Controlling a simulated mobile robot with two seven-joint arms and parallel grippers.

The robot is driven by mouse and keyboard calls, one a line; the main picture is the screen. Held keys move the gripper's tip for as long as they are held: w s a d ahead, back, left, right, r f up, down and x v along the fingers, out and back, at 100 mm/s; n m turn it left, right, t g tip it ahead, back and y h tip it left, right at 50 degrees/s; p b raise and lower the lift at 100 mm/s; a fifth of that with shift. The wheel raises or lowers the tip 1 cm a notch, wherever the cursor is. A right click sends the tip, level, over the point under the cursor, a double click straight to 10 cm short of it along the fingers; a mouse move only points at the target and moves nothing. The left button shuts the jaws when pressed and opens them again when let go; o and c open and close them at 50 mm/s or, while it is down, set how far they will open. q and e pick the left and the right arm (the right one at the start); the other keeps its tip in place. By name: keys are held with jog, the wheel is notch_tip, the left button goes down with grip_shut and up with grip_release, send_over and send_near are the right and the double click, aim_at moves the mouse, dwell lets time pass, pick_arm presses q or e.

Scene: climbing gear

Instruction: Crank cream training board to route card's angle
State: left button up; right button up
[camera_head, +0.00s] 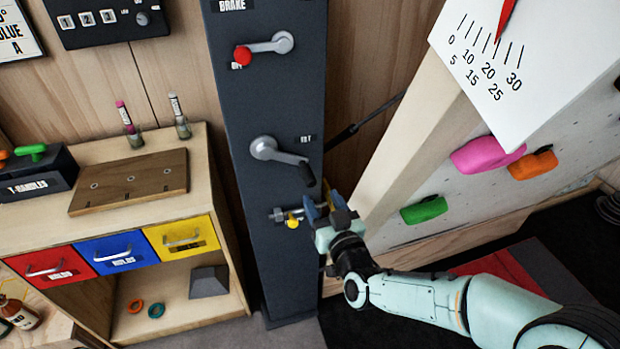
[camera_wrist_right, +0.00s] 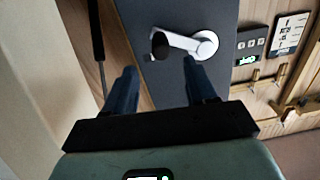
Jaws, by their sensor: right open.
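The training board (camera_head: 575,165) leans at the right with coloured holds and a pale side beam. Its white angle scale (camera_head: 520,105) runs 0 to 30; a red pointer (camera_head: 505,18) ends among the middle ticks. A silver crank (camera_head: 268,149) with a dark handle (camera_head: 306,174) is on the dark column (camera_head: 235,205). My right gripper (camera_head: 318,207) is open just below the handle, near a yellow-tipped pin (camera_head: 292,222). In the right wrist view the crank's black handle (camera_wrist_right: 160,45) lies ahead, between and beyond the open fingers (camera_wrist_right: 162,88). My left gripper is out of view.
A red-knobbed brake lever (camera_head: 264,49) is above the crank. A partly cut-off card (camera_head: 17,32) and a digit counter (camera_head: 105,20) hang at upper left. A shelf with coloured drawers (camera_head: 122,250) stands left of the column.

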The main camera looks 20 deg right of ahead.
aim_at(313, 185)
jog(key=w, duration=0.6)
jog(key=w+p, duration=0.1)
jog(key=w, duration=0.1)
jog(key=shift+w+a+f, duration=0.1)
jog(key=shift+w+a, duration=0.25)
jog(key=shift+w, duration=0.05)
grip_shut()
